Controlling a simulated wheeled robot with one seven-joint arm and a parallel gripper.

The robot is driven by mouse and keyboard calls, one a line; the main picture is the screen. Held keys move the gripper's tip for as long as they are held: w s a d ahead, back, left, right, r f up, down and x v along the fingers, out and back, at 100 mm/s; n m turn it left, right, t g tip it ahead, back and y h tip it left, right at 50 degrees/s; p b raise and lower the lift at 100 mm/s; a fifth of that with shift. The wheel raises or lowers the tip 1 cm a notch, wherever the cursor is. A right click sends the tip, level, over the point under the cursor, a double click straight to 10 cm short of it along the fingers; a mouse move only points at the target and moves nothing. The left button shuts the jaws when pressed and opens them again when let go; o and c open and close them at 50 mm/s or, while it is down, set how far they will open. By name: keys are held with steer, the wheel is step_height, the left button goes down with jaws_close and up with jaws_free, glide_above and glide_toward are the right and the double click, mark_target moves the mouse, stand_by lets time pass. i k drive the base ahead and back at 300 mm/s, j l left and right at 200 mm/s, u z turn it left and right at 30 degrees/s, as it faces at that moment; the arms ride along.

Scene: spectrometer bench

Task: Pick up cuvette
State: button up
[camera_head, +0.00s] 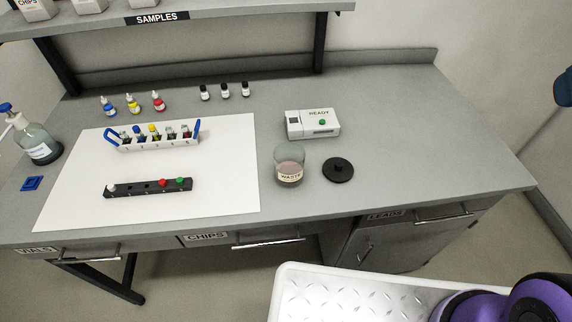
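A white rack with blue end handles (158,145) stands on the white mat and holds several small containers with coloured tops or contents. In front of it lies a long black holder (140,190) with a white-topped piece (111,188) at its left end and red (163,183) and green (181,182) pieces at its right; slots between look empty. At this size I cannot tell which piece is the cuvette. My gripper is not in view.
A glass waste beaker (289,168) and a black disc (338,170) stand right of the mat (228,170). Dropper bottles (133,103) and dark-capped vials (225,91) line the back. A wash bottle (37,143) and a blue piece (32,184) are left. The bench's right end is clear.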

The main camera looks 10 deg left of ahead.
mark_target(185, 129)
steer(key=j+u, duration=0.25)
steer(key=u, duration=0.15)
steer(key=j+u, duration=0.5)
steer(key=u, duration=0.25)
steer(key=i, duration=0.05)
